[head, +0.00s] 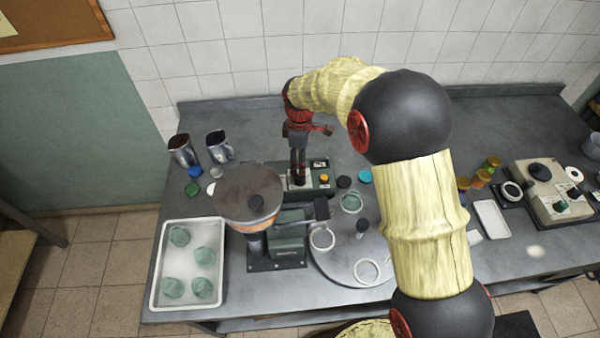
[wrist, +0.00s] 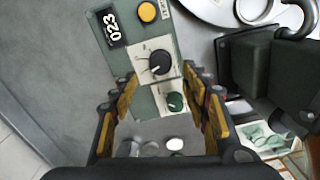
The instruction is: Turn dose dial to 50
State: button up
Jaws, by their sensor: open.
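The dose dial is a black knob (wrist: 160,63) with a white pointer line on a white scale plate, on a grey-green control box (wrist: 128,58). A small counter display (wrist: 113,27) beside it reads 023. My gripper (wrist: 163,86) is open, its yellow-padded fingers spread to either side of the lower part of the control box, with the dial a little beyond the fingertips. In the head view my gripper (head: 298,172) points down over the control box and hides most of the dial. Touching contact cannot be made out.
A yellow button (wrist: 147,12) and a green knob (wrist: 177,102) flank the dial. The filling machine's round hopper (head: 248,192) stands close at left. A turntable (head: 345,262) with jars lies in front, and a white tray (head: 157,262) of jars is at left.

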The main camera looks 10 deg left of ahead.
notch_tip(320, 180, down, 7)
jog(key=shift+r, duration=0.1)
jog(key=shift+c, duration=0.7)
jog(key=c, duration=1)
